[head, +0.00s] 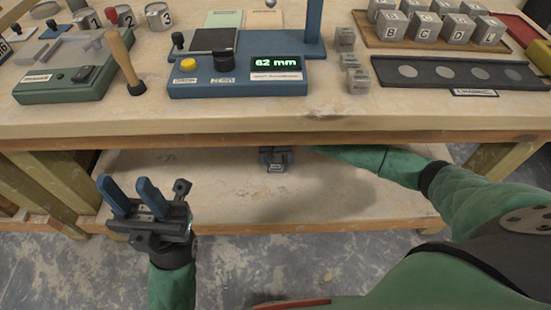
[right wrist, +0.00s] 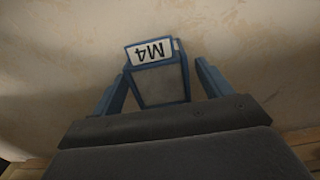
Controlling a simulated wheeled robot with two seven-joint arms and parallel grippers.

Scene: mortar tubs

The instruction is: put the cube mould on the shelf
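The cube mould (right wrist: 162,84) is a small grey block with blue edges and a white M4 label. Whether the mould's base rests fully on the shelf is hard to see. My left gripper (head: 129,186) is open and empty, in front of the shelf's left end.
The bench top (head: 200,122) overhangs the shelf, with its front edge above my right forearm. On it stand a blue gauge reading 62 mm (head: 240,85), a green device (head: 65,85), a mallet (head: 125,60), lettered cubes (head: 425,25) and a dark tray (head: 445,73). The visible shelf is otherwise clear.

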